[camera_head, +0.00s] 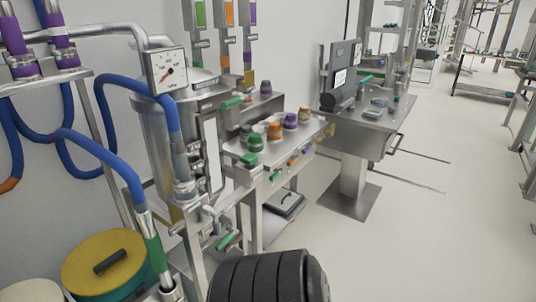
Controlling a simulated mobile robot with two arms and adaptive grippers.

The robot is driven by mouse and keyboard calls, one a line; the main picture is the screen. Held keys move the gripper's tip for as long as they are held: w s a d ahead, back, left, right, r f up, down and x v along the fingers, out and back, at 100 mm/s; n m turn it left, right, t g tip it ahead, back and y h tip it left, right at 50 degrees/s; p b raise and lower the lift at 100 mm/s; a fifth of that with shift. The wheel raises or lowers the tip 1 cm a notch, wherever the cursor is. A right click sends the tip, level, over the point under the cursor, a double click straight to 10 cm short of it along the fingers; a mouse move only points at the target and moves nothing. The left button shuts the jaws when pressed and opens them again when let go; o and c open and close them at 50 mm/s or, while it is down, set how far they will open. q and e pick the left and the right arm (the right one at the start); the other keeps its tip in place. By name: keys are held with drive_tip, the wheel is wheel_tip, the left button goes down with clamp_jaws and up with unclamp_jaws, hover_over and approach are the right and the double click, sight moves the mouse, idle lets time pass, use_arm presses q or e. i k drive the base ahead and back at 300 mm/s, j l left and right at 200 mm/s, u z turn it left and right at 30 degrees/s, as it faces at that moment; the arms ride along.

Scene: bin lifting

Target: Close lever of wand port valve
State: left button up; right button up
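Several green-handled valve levers show on the steel processing rig. One green lever (228,241) sticks out low at the front of the rig, below the metal vessel (155,140). Another green lever (231,103) sits higher, beside the upright tubes. A third green lever (275,176) hangs under the front edge of the small steel bench. I cannot tell which of them belongs to the wand port valve, or whether any is open or closed. A blue hose (105,155) runs down to a green-banded fitting (153,245). Neither of my grippers is in view.
Several coloured caps, including an orange one (274,130), sit on the bench. A yellow-topped drum (103,262) is at lower left. A black ribbed shape (265,277) blocks the lower middle. Open floor (400,230) lies right.

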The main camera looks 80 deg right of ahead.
sight(216, 222)
drive_tip(key=z, duration=2.25)
